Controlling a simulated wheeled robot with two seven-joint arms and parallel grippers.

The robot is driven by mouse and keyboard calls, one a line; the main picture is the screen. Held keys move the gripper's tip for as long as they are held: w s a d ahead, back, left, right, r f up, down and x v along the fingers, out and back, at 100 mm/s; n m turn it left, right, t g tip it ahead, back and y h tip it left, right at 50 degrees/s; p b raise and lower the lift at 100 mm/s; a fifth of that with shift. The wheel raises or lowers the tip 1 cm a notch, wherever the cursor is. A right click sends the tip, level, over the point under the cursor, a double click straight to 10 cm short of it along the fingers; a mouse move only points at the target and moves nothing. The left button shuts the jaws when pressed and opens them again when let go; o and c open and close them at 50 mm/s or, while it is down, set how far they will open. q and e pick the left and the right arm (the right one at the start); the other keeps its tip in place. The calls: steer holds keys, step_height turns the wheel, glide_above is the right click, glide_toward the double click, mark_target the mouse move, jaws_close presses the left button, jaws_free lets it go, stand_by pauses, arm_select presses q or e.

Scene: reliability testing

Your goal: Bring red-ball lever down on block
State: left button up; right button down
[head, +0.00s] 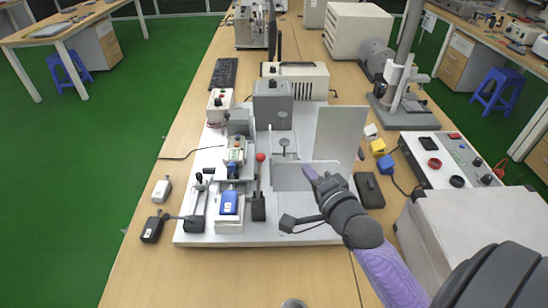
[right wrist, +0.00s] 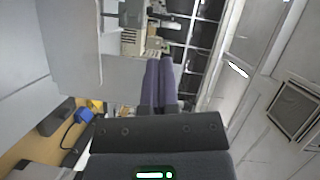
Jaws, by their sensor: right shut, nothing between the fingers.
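The red-ball lever (head: 260,158) stands roughly upright on the white base plate, its shaft running down to a dark block-like mount (head: 258,207). A blue block-like device (head: 230,203) sits on a white block (head: 229,227) just left of it. I cannot tell which of these is the task's block. My right gripper (head: 308,173) is right of the lever, in front of a pale upright panel, apart from the red ball. Its purple fingers also show in the right wrist view (right wrist: 158,82), closed together and empty. My left gripper is not in view.
Pale upright panels (head: 338,135) stand on the base plate (head: 290,234) near my right gripper. Yellow and blue blocks (head: 385,164) and a control box (head: 450,158) are to the right. Small boxes (head: 152,229) lie left of the plate. The table front is mostly clear.

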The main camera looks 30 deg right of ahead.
steer(key=w+a+f+b, duration=0.1)
steer(key=w+a+f, duration=0.1)
steer(key=w, duration=0.7)
steer(key=shift+w+a+b, duration=0.2)
steer(key=shift+w+b, duration=0.1)
steer(key=shift+b, duration=0.05)
